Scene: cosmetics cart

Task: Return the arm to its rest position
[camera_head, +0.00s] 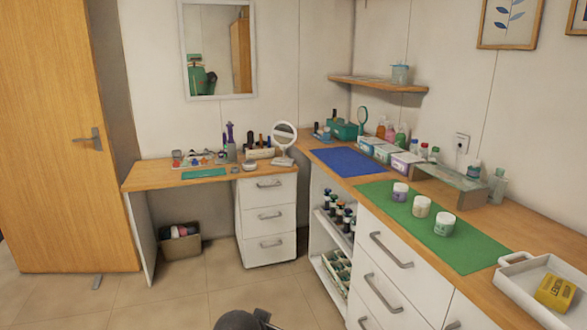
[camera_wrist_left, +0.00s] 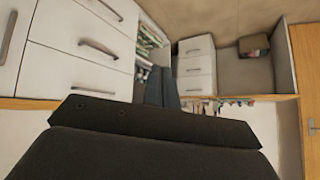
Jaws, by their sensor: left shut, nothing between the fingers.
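My left gripper (camera_wrist_left: 162,90) shows in the left wrist view, its two dark fingers close together with nothing between them. It points toward the cabinets and is apart from them. In the head view only a dark rounded part of my own body shows at the bottom edge, over the floor. No fingers are seen there. My right gripper is in neither view.
A wooden counter with drawers (camera_head: 390,262) runs along the right, bearing a green mat (camera_head: 470,250), jars and a white tray (camera_head: 512,285). A desk (camera_head: 150,180) with a round mirror (camera_head: 283,140) stands at the back. The tiled floor (camera_head: 180,290) is clear in front.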

